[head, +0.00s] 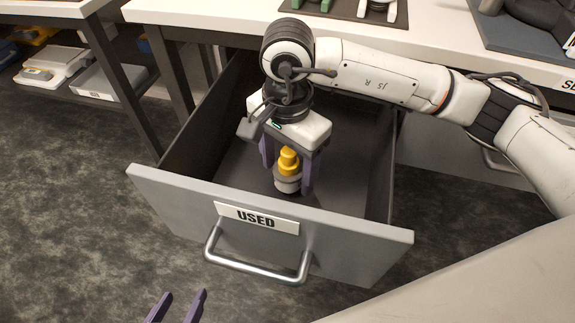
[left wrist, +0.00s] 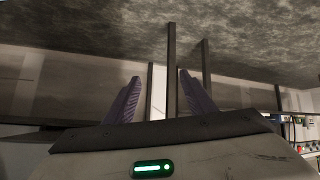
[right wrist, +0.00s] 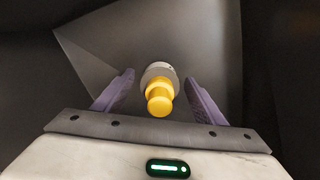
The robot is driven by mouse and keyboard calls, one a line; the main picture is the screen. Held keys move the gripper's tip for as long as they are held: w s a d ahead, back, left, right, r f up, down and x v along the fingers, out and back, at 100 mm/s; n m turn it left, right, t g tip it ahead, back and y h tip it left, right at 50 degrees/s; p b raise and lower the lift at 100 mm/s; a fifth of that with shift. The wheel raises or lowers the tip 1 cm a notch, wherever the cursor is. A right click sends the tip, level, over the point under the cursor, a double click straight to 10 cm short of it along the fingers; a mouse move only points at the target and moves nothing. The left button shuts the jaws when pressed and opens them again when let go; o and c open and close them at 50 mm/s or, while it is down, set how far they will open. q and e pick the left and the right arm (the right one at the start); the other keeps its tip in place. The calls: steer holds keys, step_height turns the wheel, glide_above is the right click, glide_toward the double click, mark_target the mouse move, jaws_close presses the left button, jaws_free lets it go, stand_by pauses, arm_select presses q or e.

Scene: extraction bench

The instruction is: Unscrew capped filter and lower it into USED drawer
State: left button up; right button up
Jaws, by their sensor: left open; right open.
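The USED drawer (head: 180,196) is pulled open below the bench, with a label and a bar handle on its grey front. The capped filter (head: 287,183), a grey-white body with a yellow cap, stands upright inside it near the front. It also shows in the right wrist view (right wrist: 158,75). My right gripper (head: 287,190) reaches down into the drawer, open, with one purple finger on each side of the filter. Gaps show between fingers and filter in the right wrist view. My left gripper (head: 175,306) is open and empty in front of the drawer, at the bottom edge of the head view.
The white bench top (head: 200,12) runs behind the drawer, with a dark tray (head: 345,12) holding small items. The drawer floor around the filter looks bare.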

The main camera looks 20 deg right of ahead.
step_height(320, 180, up, 10)
steer(key=shift+r+p, duration=0.25)
steer(key=shift+p, duration=0.7)
